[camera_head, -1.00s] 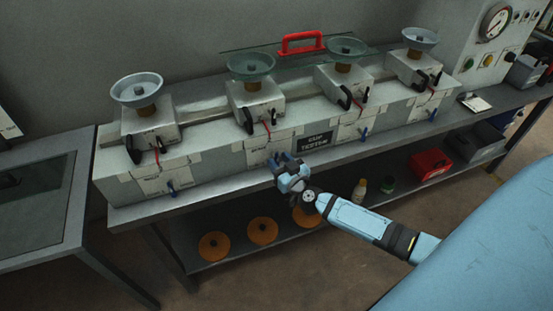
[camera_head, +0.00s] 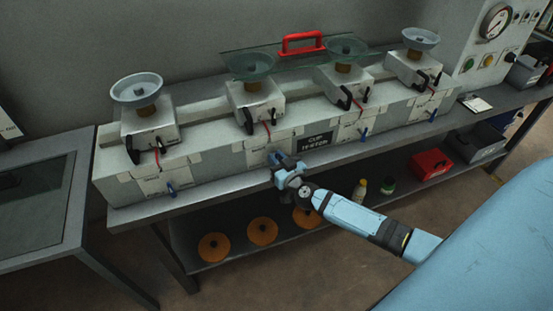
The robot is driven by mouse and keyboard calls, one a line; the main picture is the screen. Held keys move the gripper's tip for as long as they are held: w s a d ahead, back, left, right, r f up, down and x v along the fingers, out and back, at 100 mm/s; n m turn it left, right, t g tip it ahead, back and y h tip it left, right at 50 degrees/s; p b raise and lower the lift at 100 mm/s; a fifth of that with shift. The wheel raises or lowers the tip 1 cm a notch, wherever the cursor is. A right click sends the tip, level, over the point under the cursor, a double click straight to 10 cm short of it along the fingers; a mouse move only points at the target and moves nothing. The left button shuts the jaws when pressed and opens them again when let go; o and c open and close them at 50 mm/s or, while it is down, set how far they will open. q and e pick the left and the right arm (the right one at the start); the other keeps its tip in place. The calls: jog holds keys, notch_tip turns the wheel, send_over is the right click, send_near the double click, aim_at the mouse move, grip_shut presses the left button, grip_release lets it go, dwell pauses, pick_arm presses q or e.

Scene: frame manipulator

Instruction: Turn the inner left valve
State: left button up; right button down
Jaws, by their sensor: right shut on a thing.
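The cup tester (camera_head: 215,165) is a long grey bench unit with several stations, each with a bowl on top and a small blue valve on its front. The inner left valve is at the second station from the left, mostly hidden behind my right gripper (camera_head: 279,161). My right gripper is shut on this valve, at the unit's front face. The outer left valve (camera_head: 171,188), the inner right valve (camera_head: 364,134) and the outer right valve (camera_head: 433,115) show clear of the gripper. My left gripper is not in view.
The table's front edge (camera_head: 210,194) runs just below the valves. Orange discs (camera_head: 262,231), bottles (camera_head: 360,189) and a red box (camera_head: 431,163) sit on the lower shelf. The floor in front is clear.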

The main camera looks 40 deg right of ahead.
jog(key=m, duration=0.1)
jog(key=m+b, duration=0.1)
jog(key=m, duration=0.1)
jog(key=m+t+b, duration=0.1)
jog(key=m, duration=0.1)
jog(key=shift+d+f, duration=0.1)
jog(key=shift+f, duration=0.15)
jog(key=m+h+b, duration=0.1)
jog(key=m, duration=0.2)
jog(key=m+b, duration=0.2)
jog(key=m, duration=0.1)
jog(key=shift+s+d+t+h, duration=0.1)
jog(key=shift+d+t+h, duration=0.05)
jog(key=shift+t+h, duration=0.2)
jog(key=shift+f+m+h+b, duration=0.1)
jog(key=shift+m+h+b, duration=0.2)
jog(key=shift+m, duration=0.8)
jog(key=m+h+b, duration=0.1)
jog(key=m, duration=0.3)
jog(key=shift+d, duration=0.1)
jog(key=shift+f+m+h+b, duration=0.1)
jog(key=shift+m+h+b, duration=0.3)
jog(key=shift+m, duration=0.9)
jog(key=c, duration=1.1)
grip_release()
